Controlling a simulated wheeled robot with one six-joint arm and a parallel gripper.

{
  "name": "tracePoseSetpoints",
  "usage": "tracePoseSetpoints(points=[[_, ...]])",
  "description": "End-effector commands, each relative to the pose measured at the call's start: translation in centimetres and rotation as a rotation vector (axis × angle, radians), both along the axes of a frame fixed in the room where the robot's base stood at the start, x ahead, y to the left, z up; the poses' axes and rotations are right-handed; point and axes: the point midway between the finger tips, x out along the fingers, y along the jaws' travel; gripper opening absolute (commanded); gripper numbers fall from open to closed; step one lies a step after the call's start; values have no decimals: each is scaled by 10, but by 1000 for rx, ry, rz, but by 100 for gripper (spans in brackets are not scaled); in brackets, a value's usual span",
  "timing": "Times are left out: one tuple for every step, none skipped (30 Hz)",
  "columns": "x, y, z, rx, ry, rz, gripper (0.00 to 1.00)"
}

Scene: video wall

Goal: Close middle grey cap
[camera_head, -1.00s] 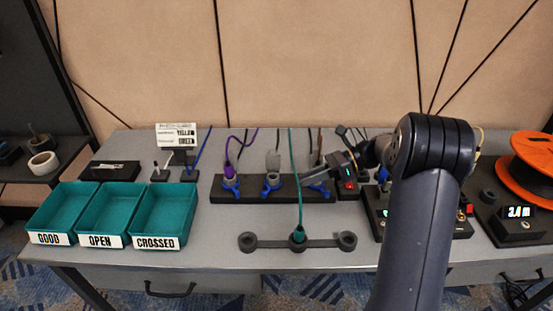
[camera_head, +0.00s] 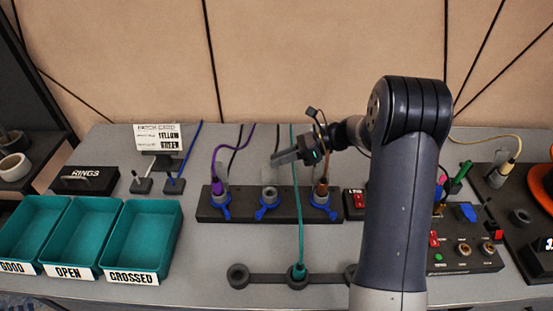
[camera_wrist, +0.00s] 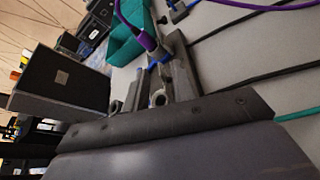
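The black socket strip (camera_head: 245,208) lies on the table with three grey sockets and blue clips. The left socket holds a purple cable (camera_head: 217,186), and the right one holds a brown cable (camera_head: 321,187). The middle grey socket (camera_head: 269,191), with its blue clip (camera_head: 266,211), shows no cable in it. Its cap is hard to make out now, close under my gripper. My gripper (camera_head: 284,157) is above and just behind the middle socket, pointing left. The wrist view shows the purple cable (camera_wrist: 146,40) near a socket.
Teal bins (camera_head: 145,238) stand at the left. A teal cable (camera_head: 300,230) runs down to a dark three-ring holder (camera_head: 262,279) in front of the strip. A control box (camera_head: 467,250) stands at the right, behind my arm. Bare table lies between bins and strip.

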Motion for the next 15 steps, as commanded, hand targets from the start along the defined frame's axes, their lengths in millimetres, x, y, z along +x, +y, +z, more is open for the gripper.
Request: tracePoseSetpoints(points=[[-1,5,-2,1,1,2,25],[-1,7,-2,1,1,2,25],[-1,9,-3,2,1,1,25],[-1,10,-4,1,0,0,25],[-1,11,-4,1,0,0,25],[-2,12,-4,0,0,0,25],[-2,12,-5,0,0,0,25],[-2,12,-5,0,0,0,25],[-1,12,-5,0,0,0,25],[-1,12,-5,1,0,0,25],[-1,12,-5,0,0,0,25],[-2,12,-5,0,0,0,25],[-2,12,-5,0,0,0,25],[-2,12,-5,0,0,0,23],[-2,12,-5,0,0,0,19]])
